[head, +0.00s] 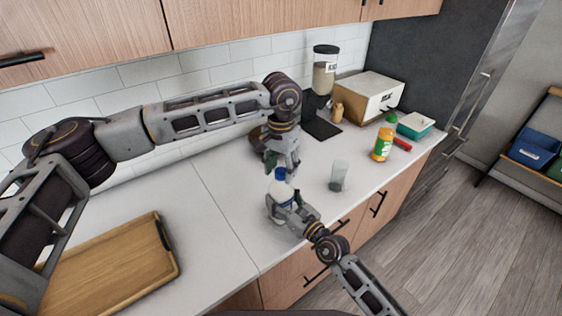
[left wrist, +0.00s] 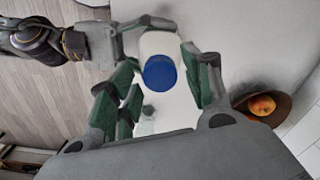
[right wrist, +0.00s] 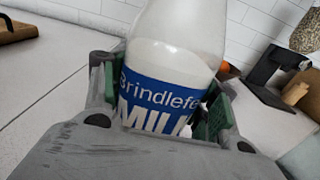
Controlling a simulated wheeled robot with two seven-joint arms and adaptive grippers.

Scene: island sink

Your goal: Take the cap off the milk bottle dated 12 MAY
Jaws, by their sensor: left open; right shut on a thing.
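A white milk bottle with a blue cap (head: 280,173) stands on the white counter. In the right wrist view the bottle (right wrist: 175,45) has a blue label reading "Brindlefe… MILK"; no date is readable. My right gripper (head: 278,203) is shut around the bottle's body at the label. My left gripper (head: 283,170) is open right above the cap, pointing down. In the left wrist view the blue cap (left wrist: 160,73) lies between the open fingers, apart from them.
A clear glass (head: 339,176) stands right of the bottle. An orange bottle with a green cap (head: 382,145), a teal container (head: 415,126) and a white-topped box (head: 368,92) stand farther right. A wooden tray (head: 95,272) lies front left.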

